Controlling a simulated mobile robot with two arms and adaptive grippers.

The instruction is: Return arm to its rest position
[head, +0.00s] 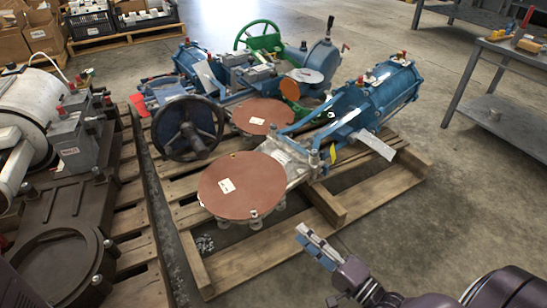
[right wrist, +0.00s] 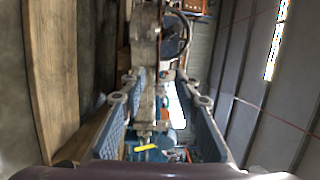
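My right gripper (head: 318,246) is in the lower right of the head view, in front of a wooden pallet (head: 270,262) and apart from it. Its dark purple arm comes in from the lower right. In the right wrist view the right gripper (right wrist: 160,95) has its two blue-padded fingers spread, with nothing held between them. My left gripper is not in the head view; only a dark purple piece, which looks like part of my left arm, shows at the bottom left corner.
The pallet carries blue valve actuators (head: 385,90), reddish-brown round discs (head: 240,185) and a black handwheel (head: 187,128). A second pallet (head: 140,245) with grey-white machinery stands at left. A grey metal table (head: 500,60) stands at right. Bare concrete floor (head: 450,210) lies at right.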

